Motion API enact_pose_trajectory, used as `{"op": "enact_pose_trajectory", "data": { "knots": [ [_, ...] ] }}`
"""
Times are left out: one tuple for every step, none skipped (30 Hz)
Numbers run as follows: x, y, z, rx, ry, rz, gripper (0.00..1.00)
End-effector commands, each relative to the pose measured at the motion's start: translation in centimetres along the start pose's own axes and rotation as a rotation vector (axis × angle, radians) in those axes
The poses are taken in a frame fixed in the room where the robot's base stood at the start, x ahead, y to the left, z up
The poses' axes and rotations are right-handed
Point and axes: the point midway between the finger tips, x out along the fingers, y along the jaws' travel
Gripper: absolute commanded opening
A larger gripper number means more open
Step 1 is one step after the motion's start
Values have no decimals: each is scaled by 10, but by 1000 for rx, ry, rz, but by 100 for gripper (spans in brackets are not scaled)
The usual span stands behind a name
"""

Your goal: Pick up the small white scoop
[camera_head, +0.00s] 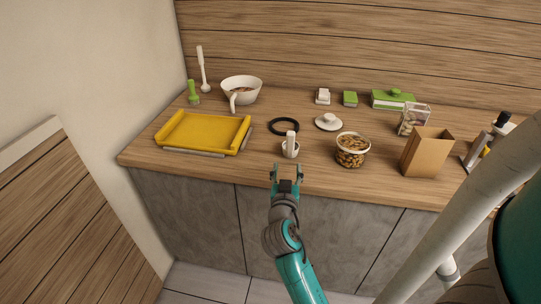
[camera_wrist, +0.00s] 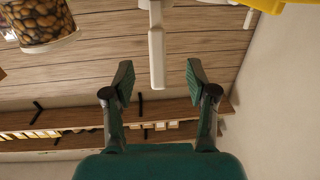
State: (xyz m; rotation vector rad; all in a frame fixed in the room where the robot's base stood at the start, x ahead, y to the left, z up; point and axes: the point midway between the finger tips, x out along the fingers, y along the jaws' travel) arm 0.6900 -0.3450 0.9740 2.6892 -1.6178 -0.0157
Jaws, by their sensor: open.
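The small white scoop (camera_head: 291,143) stands near the counter's front edge, its handle pointing up from a small round bowl. In the wrist view its handle (camera_wrist: 157,58) reaches in from the top edge, lined up with the gap between my fingers; its bowl is mostly cut off there. My gripper (camera_head: 287,173) is open and empty, just in front of the scoop in the head view. In the wrist view my gripper (camera_wrist: 160,80) shows both fingers apart, with no visible contact with the handle.
A yellow tray (camera_head: 203,133) lies left of the scoop, and a black ring (camera_head: 284,126) lies behind it. A white bowl (camera_head: 241,84) stands at the back left.

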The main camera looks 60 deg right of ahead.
Motion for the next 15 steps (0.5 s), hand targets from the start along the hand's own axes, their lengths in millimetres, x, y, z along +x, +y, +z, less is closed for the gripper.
{"op": "enact_pose_trajectory", "data": {
  "knots": [
    [4,2,-3,4,5,14,57],
    [6,3,-4,6,6,20,57],
    [10,4,-6,8,7,24,57],
    [13,5,-6,9,8,26,57],
    [17,5,-6,10,8,27,57],
    [23,5,-7,10,8,27,57],
    [27,5,-7,9,8,26,57],
    [32,5,-7,9,9,26,57],
    [38,6,-7,10,8,27,57],
    [42,6,-7,10,8,26,57],
    [46,6,-7,9,8,25,57],
    [51,6,-7,8,8,24,57],
    [54,6,-7,8,8,24,57],
    [56,6,-7,8,8,24,57],
    [59,6,-7,8,8,24,57]
  ]
}}
